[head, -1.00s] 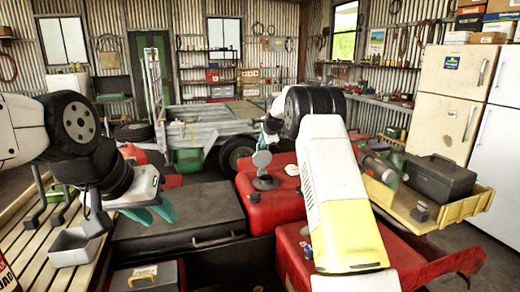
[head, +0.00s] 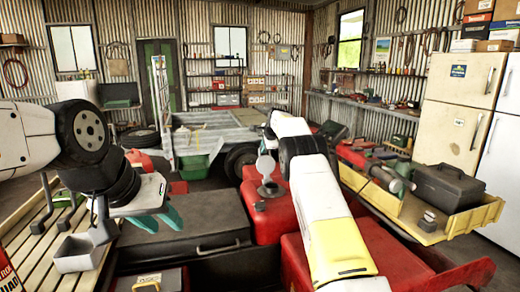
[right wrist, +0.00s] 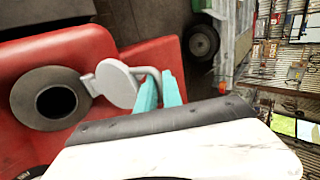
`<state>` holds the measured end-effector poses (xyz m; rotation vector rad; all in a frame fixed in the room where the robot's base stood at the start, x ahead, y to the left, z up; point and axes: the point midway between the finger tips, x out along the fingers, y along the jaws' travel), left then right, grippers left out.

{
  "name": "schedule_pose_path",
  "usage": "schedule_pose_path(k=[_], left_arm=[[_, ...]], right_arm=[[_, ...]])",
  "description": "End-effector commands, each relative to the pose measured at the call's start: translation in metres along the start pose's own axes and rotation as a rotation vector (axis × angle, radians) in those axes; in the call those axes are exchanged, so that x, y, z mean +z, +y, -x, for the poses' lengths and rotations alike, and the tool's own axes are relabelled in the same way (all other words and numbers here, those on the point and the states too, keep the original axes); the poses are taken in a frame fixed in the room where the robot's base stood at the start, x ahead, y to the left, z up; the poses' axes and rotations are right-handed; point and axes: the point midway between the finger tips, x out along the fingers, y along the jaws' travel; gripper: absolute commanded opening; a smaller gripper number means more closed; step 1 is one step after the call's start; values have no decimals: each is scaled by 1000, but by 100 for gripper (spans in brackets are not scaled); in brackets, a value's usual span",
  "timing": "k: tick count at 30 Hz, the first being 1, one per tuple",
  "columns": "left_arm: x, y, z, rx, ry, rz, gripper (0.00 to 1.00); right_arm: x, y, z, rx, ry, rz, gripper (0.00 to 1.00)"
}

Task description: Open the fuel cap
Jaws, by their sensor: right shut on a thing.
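The fuel cap (head: 266,166) is a round grey lid standing tilted up above the filler neck (head: 271,189) on the red quad body. In the right wrist view the cap (right wrist: 115,84) is swung to the side of the neck (right wrist: 52,100), and the neck's dark hole is uncovered. My right gripper (right wrist: 161,92) is shut on the grey curved handle of the cap. In the head view my right arm largely hides this gripper. My left gripper (head: 160,218) is open and empty, over the dark box and away from the cap.
A dark box (head: 185,240) lies left of the quad. A slatted bench (head: 30,245) with a small grey tray (head: 80,253) is at the left. A trailer (head: 215,140) stands behind. A yellow tray (head: 470,222) with a black toolbox (head: 447,188) is at the right.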

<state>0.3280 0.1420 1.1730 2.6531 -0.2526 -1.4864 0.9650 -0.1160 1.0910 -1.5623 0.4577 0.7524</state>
Motion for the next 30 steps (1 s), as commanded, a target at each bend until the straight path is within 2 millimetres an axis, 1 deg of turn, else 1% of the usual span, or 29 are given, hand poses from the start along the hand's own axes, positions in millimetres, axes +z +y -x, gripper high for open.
schedule_pose_path(k=[8, 9, 10, 18, 22, 26, 30], left_arm=[[0, 0, 0, 0, 0, 0, 36], [0, 0, 0, 0, 0, 0, 36], [0, 0, 0, 0, 0, 0, 36], [0, 0, 0, 0, 0, 0, 36], [0, 0, 0, 0, 0, 0, 36], [0, 0, 0, 0, 0, 0, 36], [0, 0, 0, 0, 0, 0, 36]], right_arm=[[-1, 0, 0, -1, 2, 2, 0], [-1, 0, 0, -1, 2, 2, 16], [-1, 0, 0, -1, 1, 2, 19], [0, 0, 0, 0, 1, 0, 19], [-1, -1, 5, -1, 1, 0, 19], [-1, -1, 17, 0, 1, -1, 19], [0, -2, 37, -2, 1, 0, 19]])
